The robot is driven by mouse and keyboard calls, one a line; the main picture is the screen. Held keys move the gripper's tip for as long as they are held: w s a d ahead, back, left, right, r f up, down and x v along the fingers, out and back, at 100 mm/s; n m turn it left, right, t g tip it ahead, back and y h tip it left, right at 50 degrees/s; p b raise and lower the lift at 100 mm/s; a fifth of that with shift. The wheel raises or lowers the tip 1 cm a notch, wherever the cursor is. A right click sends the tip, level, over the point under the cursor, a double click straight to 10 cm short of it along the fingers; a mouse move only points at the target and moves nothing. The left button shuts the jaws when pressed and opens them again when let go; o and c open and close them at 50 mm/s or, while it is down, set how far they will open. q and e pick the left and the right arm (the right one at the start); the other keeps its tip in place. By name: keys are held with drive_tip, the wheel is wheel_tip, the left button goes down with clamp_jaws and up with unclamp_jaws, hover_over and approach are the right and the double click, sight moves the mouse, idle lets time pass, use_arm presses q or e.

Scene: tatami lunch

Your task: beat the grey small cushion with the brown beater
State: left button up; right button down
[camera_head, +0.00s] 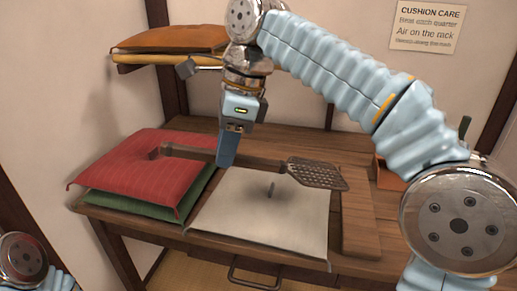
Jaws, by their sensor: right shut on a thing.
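The brown beater (318,174) has a flat, latticed head and a long handle. My right gripper (228,155) points down and is shut on the handle. The handle's end lies over the red cushion (135,168) at the left. The head is over the back right part of the grey small cushion (255,218), and looks raised above it. The grey cushion is flat and squarish, near the front of the wooden table, with a dark mark at its middle. My left gripper is out of view; only part of my left arm shows at the lower left.
A green cushion (130,206) lies under the red one. A shelf at the back left holds an orange cushion (175,38). A wooden board (357,212) lies right of the grey cushion. An orange object (388,176) is partly hidden behind my right arm. A notice (428,25) hangs on the wall.

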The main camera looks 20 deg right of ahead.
drive_tip(key=shift+w+a+r+m, duration=0.1)
drive_tip(key=shift+a+m, duration=0.1)
drive_tip(key=shift+a, duration=0.2)
drive_tip(key=shift+w+a+r+m, duration=0.1)
drive_tip(key=shift+a+m, duration=0.1)
drive_tip(key=shift+a, duration=0.2)
